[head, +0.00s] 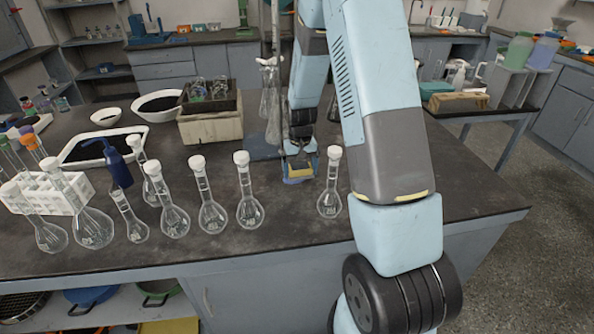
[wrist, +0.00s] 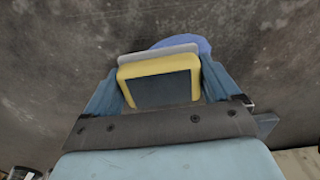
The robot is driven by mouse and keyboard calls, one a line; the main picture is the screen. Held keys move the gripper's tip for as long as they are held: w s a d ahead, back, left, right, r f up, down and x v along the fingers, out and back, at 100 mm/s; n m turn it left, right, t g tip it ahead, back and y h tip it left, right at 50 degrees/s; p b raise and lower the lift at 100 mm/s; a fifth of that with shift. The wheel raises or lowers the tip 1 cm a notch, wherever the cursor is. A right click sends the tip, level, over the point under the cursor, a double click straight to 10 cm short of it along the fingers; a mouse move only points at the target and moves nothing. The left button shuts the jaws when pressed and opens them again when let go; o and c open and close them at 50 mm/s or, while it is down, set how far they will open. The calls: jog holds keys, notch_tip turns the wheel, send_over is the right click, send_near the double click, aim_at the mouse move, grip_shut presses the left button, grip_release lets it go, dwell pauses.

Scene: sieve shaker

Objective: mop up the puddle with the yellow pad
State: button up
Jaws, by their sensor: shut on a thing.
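My gripper (head: 300,164) is low over the dark bench top, right of the middle of the head view. It is shut on the yellow pad (wrist: 185,64), which has a dark rectangular face and a pale grey edge on its far side. In the wrist view the pad sits between the two blue fingers. A rounded blue patch that looks like the puddle (wrist: 200,45) shows just past the pad; it also shows under the gripper in the head view (head: 297,181). The pad hides part of the patch. I cannot tell whether the pad touches the bench.
A stoppered flask (head: 329,197) stands close to the right of my gripper. Several more flasks, including one (head: 249,205), stand to the left. A clamp stand with glassware (head: 270,90) and a beige box (head: 211,127) are behind and left. Bare bench (head: 465,195) lies to the right.

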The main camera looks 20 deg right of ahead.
aim_at(309, 167)
jog(key=d, duration=0.2)
jog(key=shift+s+d+f, duration=0.15)
jog(key=shift+s+d, duration=0.2)
jog(key=shift+s, duration=0.05)
notch_tip(309, 167, up, 3)
jog(key=shift+r, duration=2.45)
